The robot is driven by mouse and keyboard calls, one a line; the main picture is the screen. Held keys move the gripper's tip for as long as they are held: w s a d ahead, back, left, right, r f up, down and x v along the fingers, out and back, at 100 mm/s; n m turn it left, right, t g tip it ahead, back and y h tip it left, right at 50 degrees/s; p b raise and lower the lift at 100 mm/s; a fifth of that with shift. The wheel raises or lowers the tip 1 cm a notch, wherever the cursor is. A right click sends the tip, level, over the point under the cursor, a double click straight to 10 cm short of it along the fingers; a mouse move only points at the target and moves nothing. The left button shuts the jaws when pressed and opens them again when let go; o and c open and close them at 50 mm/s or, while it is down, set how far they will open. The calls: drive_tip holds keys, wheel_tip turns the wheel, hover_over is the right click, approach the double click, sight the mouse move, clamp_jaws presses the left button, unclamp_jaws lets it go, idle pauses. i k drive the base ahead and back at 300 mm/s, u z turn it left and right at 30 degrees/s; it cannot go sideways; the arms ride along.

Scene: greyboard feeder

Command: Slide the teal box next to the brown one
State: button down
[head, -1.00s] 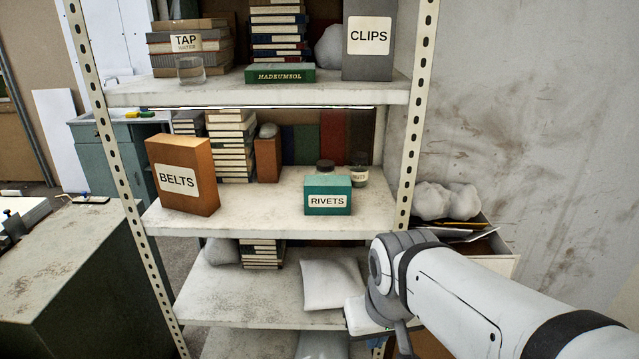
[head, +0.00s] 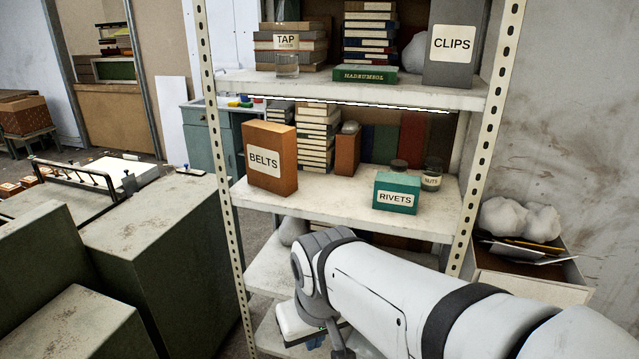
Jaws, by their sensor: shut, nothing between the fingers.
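The teal box (head: 396,192), labelled RIVETS, stands on the right part of the middle shelf (head: 335,202). The brown box (head: 270,157), labelled BELTS, stands upright at the left end of the same shelf. A stretch of bare shelf lies between them. My arm reaches in from the lower right, below the middle shelf's front edge. The end of my gripper (head: 312,338) shows only in part at the bottom of the view, below and in front of the shelf, and is apart from both boxes. Its fingertips are mostly hidden.
Two jars, one labelled NUTS (head: 432,174), stand behind the teal box. A narrow brown box (head: 347,153) and stacked books (head: 317,137) stand at the back between the two boxes. Perforated uprights (head: 490,130) frame the shelf. Green cabinets (head: 155,260) stand at the left.

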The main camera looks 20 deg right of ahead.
sight(398, 194)
drive_tip(key=u, duration=1.45)
drive_tip(key=k, duration=1.85)
drive_tip(key=z, duration=1.5)
drive_tip(key=i, duration=1.5)
drive_tip(key=z, duration=0.1)
